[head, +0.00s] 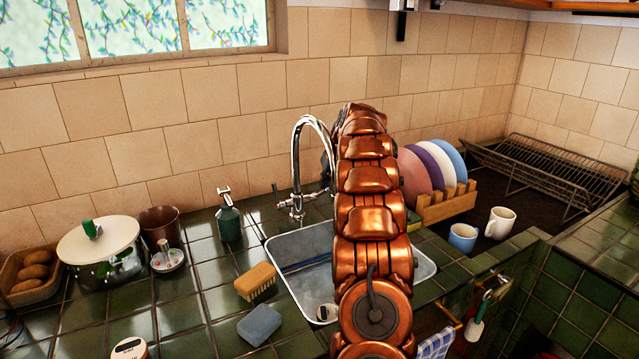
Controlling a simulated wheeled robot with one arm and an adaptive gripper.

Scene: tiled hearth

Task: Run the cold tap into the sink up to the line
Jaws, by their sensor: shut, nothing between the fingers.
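The sink (427,268) is a pale metal basin set in the green-tiled counter, and my arm hides its middle. A blue line (305,264) runs along its inner back wall. I cannot tell whether water stands in it. The chrome tap (296,150) has a tall curved spout, with small handles (290,203) low on its body. I cannot tell which is cold, and no stream shows. My copper arm reaches over the sink toward the tap. Only a dark edge of my gripper (328,150) shows beside the spout; it is shut and empty. Whether it touches the tap is hidden.
A green soap bottle (229,222), a brush (256,281) and a blue sponge (259,325) stand left of the sink. A lidded pot (100,255) is farther left. Right are a plate rack (447,204) with plates, two mugs (499,222) and a wire rack (535,165).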

